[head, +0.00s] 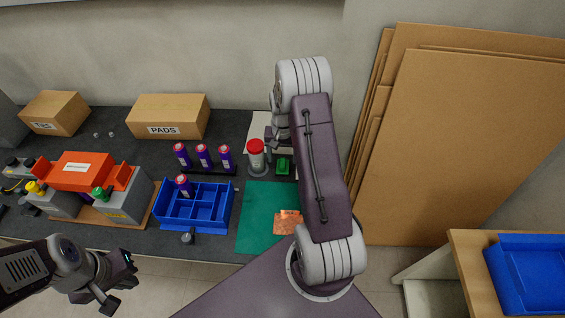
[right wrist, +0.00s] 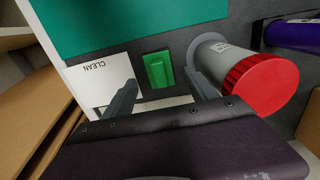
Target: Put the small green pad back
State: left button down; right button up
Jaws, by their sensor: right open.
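The small green pad (head: 283,165), a green block with a raised ridge, lies on the dark bench top just beyond the green mat (head: 256,212). In the right wrist view the pad (right wrist: 158,70) lies beside a white area marked CLEAN (right wrist: 104,78). My right gripper (right wrist: 160,79) is open, with a finger to either side of the pad's near end and a gap on both sides. Whether the fingertips reach down to the pad's height I cannot tell. My left gripper (head: 122,281) is open and empty in front of the bench, at the lower left.
A grey canister with a red lid (head: 256,155) stands close beside my right gripper. A copper piece (head: 287,222) lies on the mat. A blue divided tray (head: 195,218), purple cylinders (head: 204,156) and a PADS box (head: 168,117) are further left. Brown boards (head: 455,140) lean at right.

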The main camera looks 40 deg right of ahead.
aim_at(283, 163)
notch_tip(283, 163, up, 8)
dwell(0.6)
